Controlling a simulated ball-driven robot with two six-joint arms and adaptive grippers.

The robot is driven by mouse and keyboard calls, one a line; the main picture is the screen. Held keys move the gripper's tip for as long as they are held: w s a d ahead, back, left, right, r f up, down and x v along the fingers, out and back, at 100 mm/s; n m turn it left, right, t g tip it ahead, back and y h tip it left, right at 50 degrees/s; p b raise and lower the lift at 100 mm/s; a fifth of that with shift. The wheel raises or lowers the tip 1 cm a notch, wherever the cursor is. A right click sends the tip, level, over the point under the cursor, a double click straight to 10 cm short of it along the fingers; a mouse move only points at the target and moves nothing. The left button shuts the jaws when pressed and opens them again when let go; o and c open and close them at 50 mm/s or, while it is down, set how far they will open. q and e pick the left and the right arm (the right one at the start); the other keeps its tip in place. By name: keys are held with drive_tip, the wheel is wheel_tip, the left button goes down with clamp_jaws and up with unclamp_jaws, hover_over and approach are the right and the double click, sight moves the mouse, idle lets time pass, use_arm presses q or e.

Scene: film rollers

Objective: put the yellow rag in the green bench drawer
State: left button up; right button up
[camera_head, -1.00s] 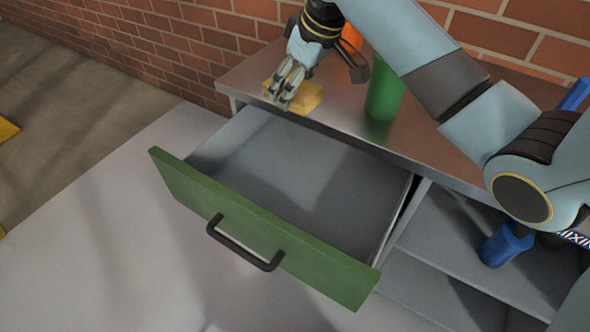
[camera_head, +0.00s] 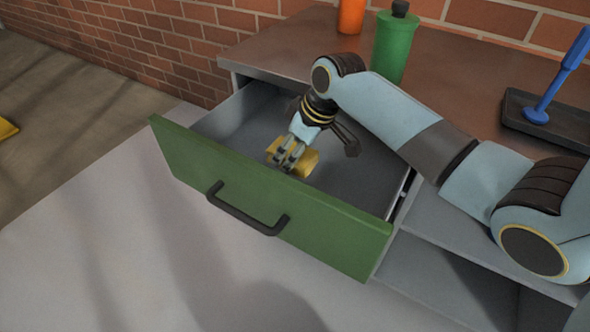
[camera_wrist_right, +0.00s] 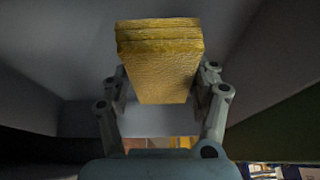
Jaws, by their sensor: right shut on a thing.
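The yellow rag (camera_head: 305,163) is a folded block held in my right gripper (camera_head: 287,157), inside the open green-fronted drawer (camera_head: 250,198). In the right wrist view the rag (camera_wrist_right: 158,60) sits between the two fingers of my right gripper (camera_wrist_right: 160,100), which are shut on it. The drawer's grey interior (camera_head: 240,117) surrounds the rag. I cannot tell whether the rag touches the drawer floor. The drawer front has a black handle (camera_head: 247,212). My left gripper is not in view.
On the bench top (camera_head: 285,50) stand a green bottle (camera_head: 394,48) with a dark cap and an orange object (camera_head: 351,14). A dark tray (camera_head: 560,122) with a blue tool (camera_head: 556,80) lies at the right. A brick wall (camera_head: 170,50) is behind.

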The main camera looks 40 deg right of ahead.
drive_tip(key=shift+f+b, duration=0.65)
drive_tip(key=shift+f, duration=1.8)
drive_tip(key=shift+f, duration=0.15)
drive_tip(key=o, duration=1.1)
drive_tip(key=shift+c, duration=0.2)
drive_tip(key=shift+r, duration=0.45)
drive_tip(key=p+v, duration=0.3)
drive_tip(key=v, duration=0.8)
drive_tip(key=shift+s+r+p, duration=0.15)
drive_tip(key=shift+r+p, duration=0.05)
drive_tip(key=shift+p, duration=0.2)
